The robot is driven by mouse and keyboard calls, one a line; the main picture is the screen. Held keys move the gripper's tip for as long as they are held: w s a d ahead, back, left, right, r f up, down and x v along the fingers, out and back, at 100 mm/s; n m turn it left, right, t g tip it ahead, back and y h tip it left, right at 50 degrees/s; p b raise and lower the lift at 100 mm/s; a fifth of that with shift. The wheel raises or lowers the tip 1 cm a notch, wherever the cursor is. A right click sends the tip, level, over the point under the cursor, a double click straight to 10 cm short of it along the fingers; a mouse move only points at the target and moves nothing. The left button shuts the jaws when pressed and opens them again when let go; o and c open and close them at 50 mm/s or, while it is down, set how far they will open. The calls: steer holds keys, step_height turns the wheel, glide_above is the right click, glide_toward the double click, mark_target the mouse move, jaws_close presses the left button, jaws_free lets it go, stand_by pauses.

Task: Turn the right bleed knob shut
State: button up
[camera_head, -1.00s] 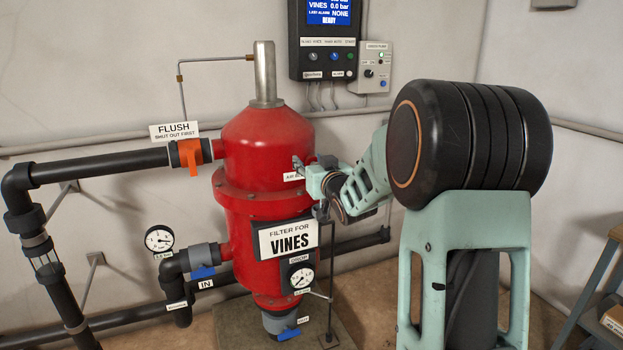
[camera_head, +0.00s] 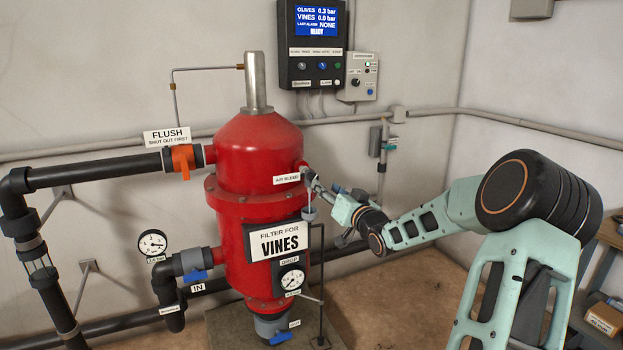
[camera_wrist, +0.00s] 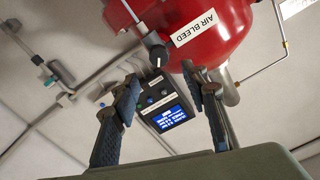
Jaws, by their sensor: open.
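The red filter tank (camera_head: 258,150) stands in the middle of the head view, with a "FILTER FOR VINES" sign (camera_head: 279,241). The "AIR BLEED" label (camera_head: 287,178) is on its upper right side. The bleed knob is black with a pale mark and shows in the wrist view (camera_wrist: 158,56), on a short stem beside the label. In the head view it is too small to make out clearly. My gripper (camera_wrist: 160,75) is open and empty. The knob shows beyond the fingertips, roughly between them and apart from both. In the head view my gripper (camera_head: 328,197) is right of the tank.
A small cup (camera_head: 310,213) on a thin stand (camera_head: 322,270) is close below my gripper. The control box (camera_head: 314,45) hangs on the wall behind. The orange flush valve (camera_head: 184,160) and black pipes are left of the tank.

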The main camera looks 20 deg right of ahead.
mark_target(315, 178)
steer(key=w, duration=0.9)
steer(key=shift+w+a, duration=0.2)
steer(key=shift+w, duration=0.2)
steer(key=shift+c, duration=0.5)
jaws_close()
